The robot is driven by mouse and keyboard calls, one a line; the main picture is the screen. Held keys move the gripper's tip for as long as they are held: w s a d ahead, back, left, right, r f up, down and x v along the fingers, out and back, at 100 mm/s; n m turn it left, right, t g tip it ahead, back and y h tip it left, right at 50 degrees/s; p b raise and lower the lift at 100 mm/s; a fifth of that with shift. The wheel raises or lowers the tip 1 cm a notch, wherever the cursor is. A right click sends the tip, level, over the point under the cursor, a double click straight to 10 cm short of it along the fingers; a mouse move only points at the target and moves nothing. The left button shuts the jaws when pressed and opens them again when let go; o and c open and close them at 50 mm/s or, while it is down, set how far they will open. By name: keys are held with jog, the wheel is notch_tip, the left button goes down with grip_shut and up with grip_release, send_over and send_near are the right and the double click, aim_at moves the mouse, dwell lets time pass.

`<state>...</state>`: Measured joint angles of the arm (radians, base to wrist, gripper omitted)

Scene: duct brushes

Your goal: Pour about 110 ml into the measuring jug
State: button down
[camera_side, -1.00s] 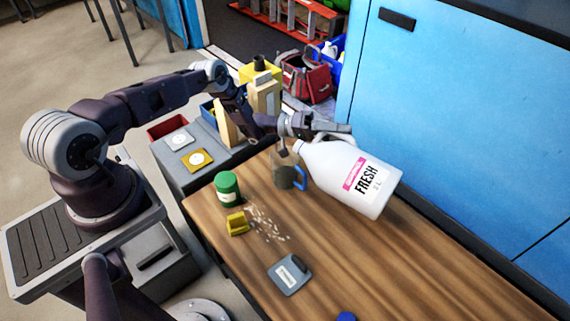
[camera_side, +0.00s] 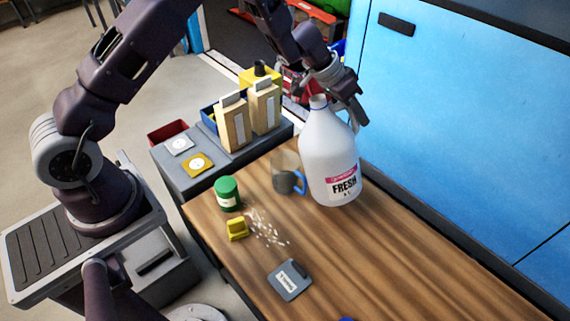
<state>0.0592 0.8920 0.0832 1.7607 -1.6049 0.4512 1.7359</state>
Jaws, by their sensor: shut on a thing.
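My gripper (camera_side: 348,100) is shut on the large white jug (camera_side: 325,150) near its neck and handle. This white jug has a pink and white FRESH label and is close to upright, with its mouth up. I cannot tell whether its base touches the table. The clear measuring jug (camera_side: 284,162) with a blue handle stands on the wooden table just left of it. Dark content shows in its lower part.
Two tan cartons (camera_side: 236,124) stand on the grey cabinet behind.

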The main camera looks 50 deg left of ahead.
jog(key=shift+w+r+m+g+y+b, duration=0.1)
jog(key=shift+r+m+g+y+b, duration=0.2)
jog(key=shift+y, duration=0.6)
jog(key=shift+r+m+g+y+b, duration=0.15)
jog(key=shift+r+y+b, duration=0.25)
jog(key=shift+y, duration=0.5)
dwell(1.4)
